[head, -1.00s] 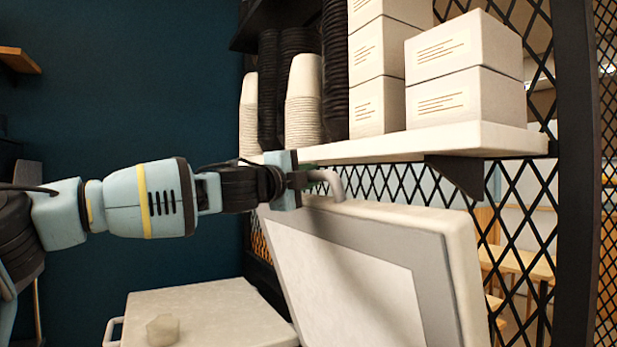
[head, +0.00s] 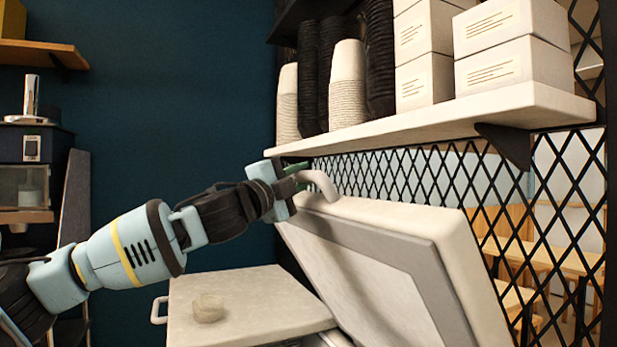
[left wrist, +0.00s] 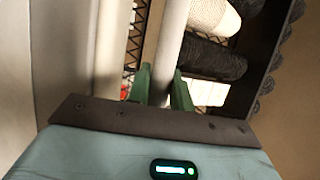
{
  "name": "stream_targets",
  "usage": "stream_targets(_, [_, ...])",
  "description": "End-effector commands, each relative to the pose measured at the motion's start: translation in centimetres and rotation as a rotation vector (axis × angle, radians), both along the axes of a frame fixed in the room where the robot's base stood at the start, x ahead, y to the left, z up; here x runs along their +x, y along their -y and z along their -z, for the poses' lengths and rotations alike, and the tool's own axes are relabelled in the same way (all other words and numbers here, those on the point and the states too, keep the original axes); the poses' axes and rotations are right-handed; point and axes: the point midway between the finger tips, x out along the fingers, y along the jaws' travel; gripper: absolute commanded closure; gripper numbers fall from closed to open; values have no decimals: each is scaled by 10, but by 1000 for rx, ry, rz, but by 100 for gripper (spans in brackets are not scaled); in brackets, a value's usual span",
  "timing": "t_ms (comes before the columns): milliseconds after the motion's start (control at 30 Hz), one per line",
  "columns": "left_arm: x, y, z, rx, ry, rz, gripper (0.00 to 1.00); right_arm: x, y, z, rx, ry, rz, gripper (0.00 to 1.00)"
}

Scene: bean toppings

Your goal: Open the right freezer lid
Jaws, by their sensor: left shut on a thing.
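The right freezer lid (head: 405,235) stands raised and tilted back close to the black lattice, its grey inner side facing me. Its pale handle (head: 322,183) is at the top edge. My left gripper (head: 298,174) is at this handle and shut on it. In the left wrist view the green fingers (left wrist: 160,88) sit on either side of the pale handle bar (left wrist: 170,45). My right gripper is in neither view.
The left freezer lid (head: 245,305) is closed, with a small translucent lump (head: 208,308) on it. A shelf (head: 440,115) with stacked cups (head: 347,85) and white boxes (head: 512,60) hangs just above the raised lid. A dispenser (head: 32,165) stands at far left.

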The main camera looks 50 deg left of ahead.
Motion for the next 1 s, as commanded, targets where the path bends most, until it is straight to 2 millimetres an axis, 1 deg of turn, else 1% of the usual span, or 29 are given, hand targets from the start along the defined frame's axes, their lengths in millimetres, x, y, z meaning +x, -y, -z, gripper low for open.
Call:
stream_targets(33, [1,-2,7,-8,1,-1,100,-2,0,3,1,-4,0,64])
stream_targets(467, [-2,-2,5,-7,16,0,100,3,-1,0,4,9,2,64])
stream_targets(500, [-2,-2,4,-7,16,0,73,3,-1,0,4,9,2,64])
stream_targets(633, [-2,-2,4,-5,17,0,57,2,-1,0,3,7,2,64])
stream_targets(1000, [-4,-3,3,-9,20,-2,57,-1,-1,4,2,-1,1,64])
